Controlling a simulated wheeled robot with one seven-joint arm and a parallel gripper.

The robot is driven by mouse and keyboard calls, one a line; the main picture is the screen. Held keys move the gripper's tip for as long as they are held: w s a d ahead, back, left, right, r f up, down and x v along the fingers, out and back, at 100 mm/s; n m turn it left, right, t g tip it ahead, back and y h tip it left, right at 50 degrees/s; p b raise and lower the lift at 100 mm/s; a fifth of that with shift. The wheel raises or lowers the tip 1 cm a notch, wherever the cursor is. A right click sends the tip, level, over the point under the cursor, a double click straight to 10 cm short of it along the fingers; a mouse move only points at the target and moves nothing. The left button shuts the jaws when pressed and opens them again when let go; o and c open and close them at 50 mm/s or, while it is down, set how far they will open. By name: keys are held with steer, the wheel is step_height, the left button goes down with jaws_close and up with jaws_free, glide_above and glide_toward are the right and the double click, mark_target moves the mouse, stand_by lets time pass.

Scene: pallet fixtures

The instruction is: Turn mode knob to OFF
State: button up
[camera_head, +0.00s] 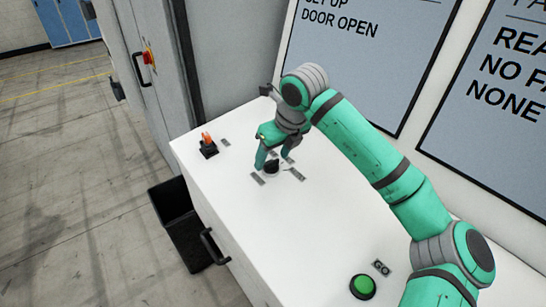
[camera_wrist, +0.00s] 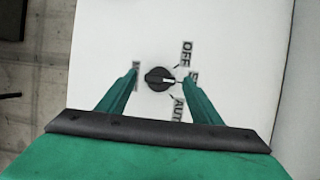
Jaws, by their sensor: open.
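The black mode knob (camera_head: 271,168) stands on a white panel top (camera_head: 320,215) and shows clearly in the wrist view (camera_wrist: 157,78). Its white pointer mark faces right, between the OFF label (camera_wrist: 186,53) and the AUTO label (camera_wrist: 178,111). A further label beside the right finger is mostly hidden, and one by the left finger (camera_wrist: 137,72) is partly hidden. My gripper (camera_head: 273,160) is open above the knob. In the wrist view its green fingers (camera_wrist: 159,80) lie one on each side of the knob, with gaps; I cannot tell whether they reach down to its height.
An orange switch on a black base (camera_head: 208,147) stands left of the knob. A green button (camera_head: 363,287) with a GO label (camera_head: 381,267) sits near the front. Display screens (camera_head: 375,50) rise behind the panel. A black bin (camera_head: 180,222) is on the floor at left.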

steer(key=shift+w+f, duration=0.1)
steer(key=shift+f, duration=0.25)
steer(key=shift+c, duration=0.3)
steer(key=c, duration=1)
steer(key=n, duration=0.1)
steer(key=n+g+y, duration=0.1)
steer(key=n, duration=0.1)
steer(key=shift+w+d+n, duration=0.15)
steer(key=shift+n, duration=0.15)
steer(key=n+g, duration=0.1)
steer(key=n, duration=0.1)
steer(key=n+y, duration=0.1)
steer(key=n, duration=0.2)
steer(key=shift+w+g, duration=0.15)
steer(key=shift+g, duration=0.25)
steer(key=shift+n, duration=0.3)
